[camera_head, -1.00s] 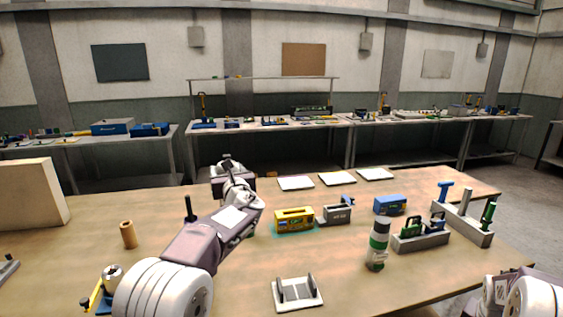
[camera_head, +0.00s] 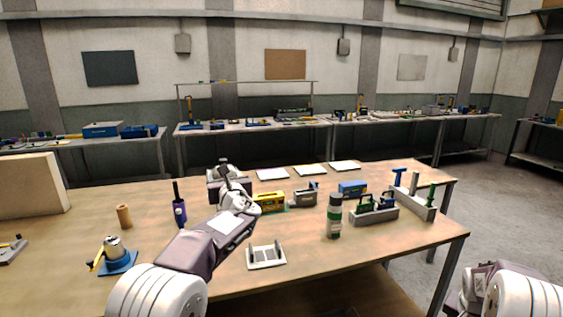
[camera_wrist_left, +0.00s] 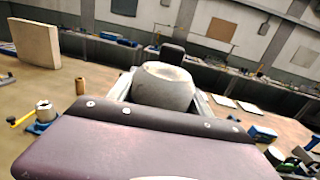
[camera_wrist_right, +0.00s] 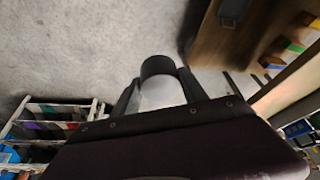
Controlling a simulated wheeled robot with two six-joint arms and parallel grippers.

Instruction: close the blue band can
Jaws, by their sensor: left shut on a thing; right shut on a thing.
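My left gripper (camera_wrist_left: 162,96) is shut on a pale grey rounded thing (camera_wrist_left: 163,82), with a dark piece (camera_wrist_left: 172,53) behind it. In the head view this gripper (camera_head: 226,176) is raised over the table's left-middle part. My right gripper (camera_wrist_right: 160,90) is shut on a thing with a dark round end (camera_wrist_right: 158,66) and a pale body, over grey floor. The right gripper is outside the head view. No blue band shows on either held thing, so I cannot tell which is the can.
The wooden table (camera_head: 330,258) holds a grey-white fixture (camera_head: 266,257), a yellow box (camera_head: 268,202), a grey rack (camera_head: 373,216), a brown cylinder (camera_head: 124,216), a dark purple bottle (camera_head: 179,212) and a blue stand (camera_head: 122,264). Free room lies around the fixture.

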